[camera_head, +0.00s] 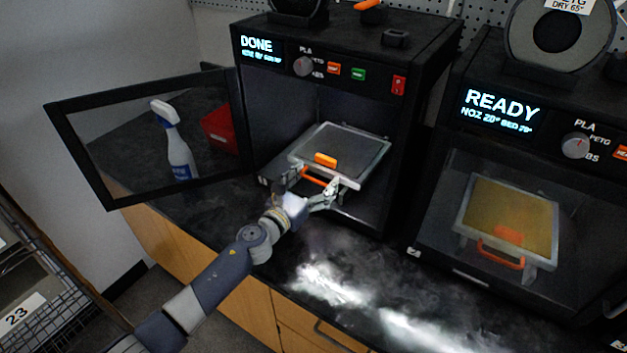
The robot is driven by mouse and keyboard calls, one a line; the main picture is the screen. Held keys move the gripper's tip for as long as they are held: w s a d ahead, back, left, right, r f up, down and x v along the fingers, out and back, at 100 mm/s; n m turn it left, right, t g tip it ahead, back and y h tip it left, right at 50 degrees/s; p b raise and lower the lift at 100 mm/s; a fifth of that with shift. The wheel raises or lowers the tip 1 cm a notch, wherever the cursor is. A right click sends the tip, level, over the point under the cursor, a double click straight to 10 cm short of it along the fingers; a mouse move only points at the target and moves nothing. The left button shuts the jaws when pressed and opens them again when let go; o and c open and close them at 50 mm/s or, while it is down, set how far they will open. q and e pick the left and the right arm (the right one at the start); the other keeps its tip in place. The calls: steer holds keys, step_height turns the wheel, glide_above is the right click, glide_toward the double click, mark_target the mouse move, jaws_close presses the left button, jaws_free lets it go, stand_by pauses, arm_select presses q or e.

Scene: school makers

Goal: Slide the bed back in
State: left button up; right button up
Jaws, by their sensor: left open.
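The bed (345,146) is a dark plate in a light metal frame. It sits in the open left printer (410,110), whose display reads DONE, and its front edge reaches toward the printer's front opening. An orange handle (313,177) is on the bed's front edge. A small orange piece (325,159) lies on the plate near that edge. My left gripper (312,190) is open at the bed's front edge, with its fingers around or beside the handle. I cannot tell whether they touch it. My right gripper is not in view.
The printer's framed door (72,150) stands swung open to the left. A spray bottle (178,150) and a red bin (220,130) show through it. A second printer (480,150), reading READY, stands closed on the right. The dark counter (390,275) in front is clear.

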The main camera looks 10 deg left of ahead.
arm_select(q)
steer(key=shift+w+d+r, duration=0.15)
steer(key=shift+w+d, duration=0.05)
steer(key=shift+d, duration=0.15)
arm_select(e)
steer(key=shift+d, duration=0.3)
arm_select(q)
steer(key=shift+s+a, duration=0.1)
steer(key=shift+a, duration=0.1)
steer(key=shift+s+a, duration=0.1)
steer(key=shift+s, duration=0.1)
steer(key=v, duration=1.1)
steer(key=shift+s, duration=0.3)
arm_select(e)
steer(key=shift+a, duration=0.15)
arm_select(q)
steer(key=shift+s+f, duration=0.1)
steer(key=shift+f, duration=0.1)
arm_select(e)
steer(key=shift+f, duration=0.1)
